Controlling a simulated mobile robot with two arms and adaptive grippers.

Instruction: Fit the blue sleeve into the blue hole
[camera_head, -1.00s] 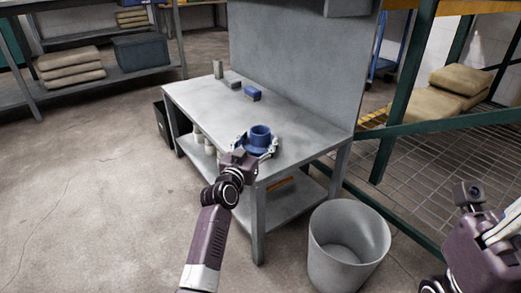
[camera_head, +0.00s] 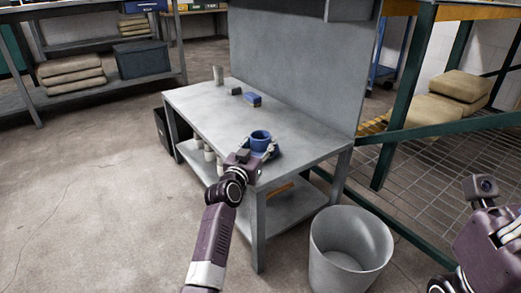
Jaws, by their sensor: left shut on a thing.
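The blue sleeve (camera_head: 261,138) is a short, hollow cylinder with a wider rim near its base, upright near the table's front right corner. My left gripper (camera_head: 260,152) is shut on it low down, partly hiding its base. I cannot tell whether the sleeve touches the tabletop. A small blue block (camera_head: 253,98) lies further back on the table; no hole can be made out in it. My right gripper (camera_head: 515,225) is at the right edge, cut off by the frame, well away from the table; its jaws cannot be judged.
The grey table (camera_head: 200,105) has a tall back panel (camera_head: 290,65). A small dark block (camera_head: 236,91) and a pale upright piece (camera_head: 218,75) stand at its far left. Pale cylinders (camera_head: 209,154) stand on the lower shelf. A grey bin (camera_head: 350,250) stands by the front right leg.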

